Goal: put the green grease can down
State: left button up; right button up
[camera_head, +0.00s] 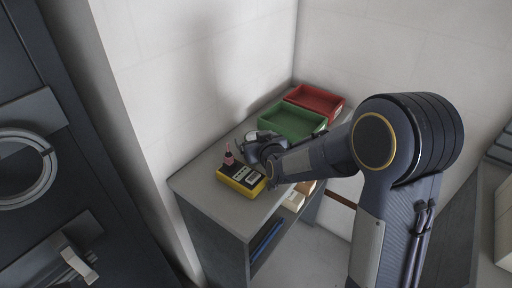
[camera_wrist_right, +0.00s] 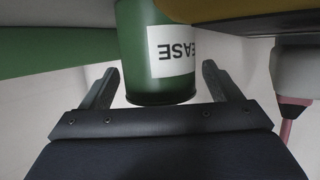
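The green grease can (camera_wrist_right: 150,60) shows in the right wrist view, its white label reading "EASE" upside down. My right gripper (camera_wrist_right: 160,85) has a finger on either side of the can's near end, with a narrow gap visible at each side. It looks open. In the head view my right gripper (camera_head: 262,148) is low over the shelf top, between the green bin and the yellow device. The can cannot be made out there; the gripper seems to hide it. Whether the can touches the shelf does not show. My left gripper is not in view.
The grey shelf top (camera_head: 205,188) holds a yellow-and-black device (camera_head: 241,178), a small pink-topped item (camera_head: 228,156), a green bin (camera_head: 292,122) and a red bin (camera_head: 316,101). White walls stand behind. A dark cabinet (camera_head: 60,200) is at the left.

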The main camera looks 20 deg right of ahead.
jog(key=shift+r, duration=0.1)
jog(key=c, duration=1.3)
